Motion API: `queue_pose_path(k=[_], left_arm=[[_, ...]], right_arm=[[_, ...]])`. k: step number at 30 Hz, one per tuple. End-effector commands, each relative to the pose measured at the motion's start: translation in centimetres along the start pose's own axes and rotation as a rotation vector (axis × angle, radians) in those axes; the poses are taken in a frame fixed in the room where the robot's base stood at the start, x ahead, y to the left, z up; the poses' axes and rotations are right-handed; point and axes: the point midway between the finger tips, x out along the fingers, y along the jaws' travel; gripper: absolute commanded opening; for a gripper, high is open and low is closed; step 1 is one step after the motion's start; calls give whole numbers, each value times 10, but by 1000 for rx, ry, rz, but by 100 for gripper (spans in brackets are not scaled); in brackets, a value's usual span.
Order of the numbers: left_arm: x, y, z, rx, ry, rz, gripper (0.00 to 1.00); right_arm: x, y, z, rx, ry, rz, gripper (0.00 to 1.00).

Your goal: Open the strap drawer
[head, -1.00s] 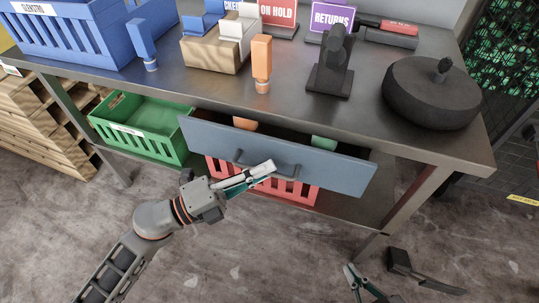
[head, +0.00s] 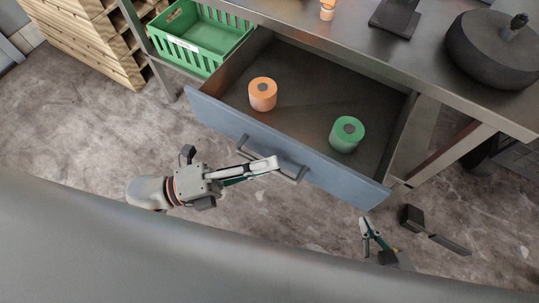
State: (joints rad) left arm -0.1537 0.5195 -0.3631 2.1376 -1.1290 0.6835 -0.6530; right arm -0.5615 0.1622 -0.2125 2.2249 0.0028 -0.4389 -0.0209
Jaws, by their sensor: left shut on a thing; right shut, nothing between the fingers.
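The strap drawer (head: 225,115) is pulled well out from under the metal table, and its inside shows. An orange strap roll (head: 262,95) stands in its left part and a green strap roll (head: 346,134) in its right part. The dark bar handle (head: 298,176) is on the blue-grey front panel. My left gripper (head: 273,165) is shut on the drawer handle, with its fingers at the middle of the bar. My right gripper (head: 367,230) is shut and empty, low over the floor in front of the drawer's right end, apart from it.
A green crate (head: 200,40) sits on the lower shelf left of the drawer. Wooden pallets (head: 88,40) are stacked at the far left. A black round object (head: 495,50) stands on the table (head: 420,55) at the right.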

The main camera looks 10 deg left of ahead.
Motion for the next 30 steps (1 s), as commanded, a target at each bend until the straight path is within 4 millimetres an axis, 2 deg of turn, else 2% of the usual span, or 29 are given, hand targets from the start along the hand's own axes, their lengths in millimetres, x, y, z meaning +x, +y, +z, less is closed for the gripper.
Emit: queue_pose_path(k=[13,15,16,26,30], left_arm=[[-2,0,-1,1,-1,0,0],[-2,0,-1,1,-1,0,20],[-2,0,-1,1,-1,0,25],[-2,0,-1,0,0,0,25],[-12,0,-1,-2,0,2,25]], right_arm=[[0,1,1,0,-1,1,0],[0,1,1,0,-2,1,0],[0,1,1,0,-2,1,0],[0,1,3,2,-6,3,0],[0,1,2,1,-4,2,0]])
